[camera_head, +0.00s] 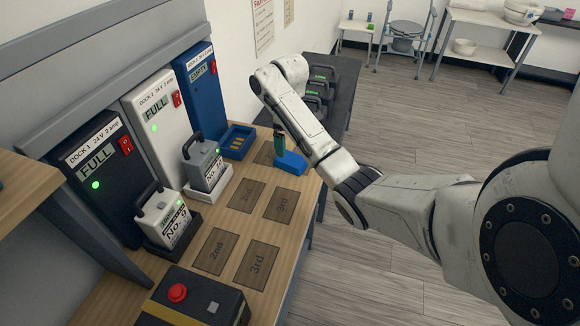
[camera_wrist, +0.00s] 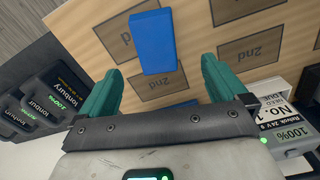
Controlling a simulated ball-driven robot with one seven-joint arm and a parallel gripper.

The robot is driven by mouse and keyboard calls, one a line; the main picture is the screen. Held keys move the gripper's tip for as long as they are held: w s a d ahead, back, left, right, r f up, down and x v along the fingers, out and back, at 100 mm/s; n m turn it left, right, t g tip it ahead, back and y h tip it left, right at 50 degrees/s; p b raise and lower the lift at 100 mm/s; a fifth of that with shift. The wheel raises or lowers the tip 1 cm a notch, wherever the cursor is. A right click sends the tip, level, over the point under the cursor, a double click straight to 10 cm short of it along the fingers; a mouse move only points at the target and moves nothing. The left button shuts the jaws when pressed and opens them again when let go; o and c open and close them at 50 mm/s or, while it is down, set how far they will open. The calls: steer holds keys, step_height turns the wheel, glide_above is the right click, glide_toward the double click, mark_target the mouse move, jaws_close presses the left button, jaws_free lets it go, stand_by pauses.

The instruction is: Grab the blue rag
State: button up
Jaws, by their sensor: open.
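The blue rag (camera_head: 291,163) looks like a flat blue block and lies on the wooden bench top near its right edge. In the wrist view the blue rag (camera_wrist: 152,40) lies ahead of and between the two teal fingers, over a marked square. My gripper (camera_head: 280,143) is over the bench beside the rag, and the arm hides part of that area. In the wrist view my gripper (camera_wrist: 163,68) is open, with a finger to each side and nothing held. I cannot tell the exact height gap between the fingers and the rag.
Black, white and blue docks (camera_head: 205,90) line the wall. Grey batteries (camera_head: 163,220) (camera_head: 205,166) stand at the first two; the blue tray (camera_head: 238,143) is empty. Dark batteries (camera_head: 318,92) stand behind my arm. A red-button box (camera_head: 205,300) is in front. Marked squares (camera_head: 246,196) are bare.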

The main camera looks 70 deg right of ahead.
mark_target(291, 159)
step_height(291, 159, down, 3)
steer(key=shift+r+b, duration=0.2)
steer(key=shift+b, duration=0.15)
steer(key=f, duration=0.3)
steer(key=shift+s+d+f, duration=0.1)
steer(key=shift+d+f, duration=0.25)
steer(key=shift+f, duration=0.7)
steer(key=shift+c, duration=0.3)
steer(key=c, duration=1.1)
